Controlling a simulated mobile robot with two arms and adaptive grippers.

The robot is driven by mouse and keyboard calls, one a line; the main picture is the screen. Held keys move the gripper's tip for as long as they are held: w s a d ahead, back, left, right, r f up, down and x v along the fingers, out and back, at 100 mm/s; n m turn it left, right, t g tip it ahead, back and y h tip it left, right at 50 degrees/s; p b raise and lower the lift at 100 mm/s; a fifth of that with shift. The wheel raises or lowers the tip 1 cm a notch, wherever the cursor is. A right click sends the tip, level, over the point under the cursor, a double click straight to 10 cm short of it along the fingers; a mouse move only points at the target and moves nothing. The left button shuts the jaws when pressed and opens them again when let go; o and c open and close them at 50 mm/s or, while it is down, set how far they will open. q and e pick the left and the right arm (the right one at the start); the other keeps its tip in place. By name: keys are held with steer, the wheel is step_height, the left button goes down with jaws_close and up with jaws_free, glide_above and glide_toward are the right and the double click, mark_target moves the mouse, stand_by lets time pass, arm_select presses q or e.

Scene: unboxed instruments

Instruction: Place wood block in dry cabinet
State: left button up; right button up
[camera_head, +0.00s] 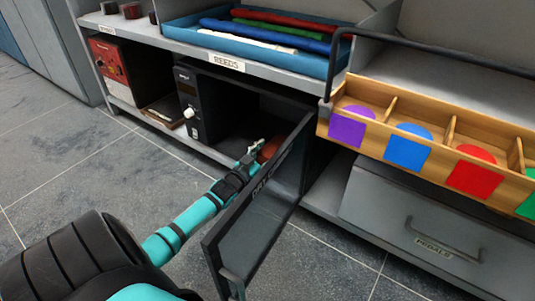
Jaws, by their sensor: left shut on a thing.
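The dry cabinet (190,116) is a dark box on the lower shelf, with a control panel and a white knob on its left front. Its labelled door (265,212) stands swung open toward me. My left arm reaches in past the door, and my left gripper (256,153) is at the cabinet's opening. It is shut on a reddish-brown piece (268,150), which looks like the wood block. The piece is small in view, and the door's edge partly hides it. I cannot tell whether it touches the cabinet floor. My right gripper is not in view.
The open door stands close along my left arm's right side. Above is a shelf with a blue tray (185,33) of coloured rolls. A wooden divided box (325,128) and a grey drawer (375,205) are on the right. A red device (108,62) stands left; floor is clear.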

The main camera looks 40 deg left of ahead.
arm_select(q)
steer(key=shift+f, duration=0.1)
steer(key=o, duration=1.3)
steer(key=shift+r, duration=0.2)
steer(key=s+d+p, duration=0.1)
steer(key=s+p, duration=0.6)
steer(key=s, duration=0.5)
steer(key=shift+d, duration=0.15)
steer(key=shift+f, duration=0.1)
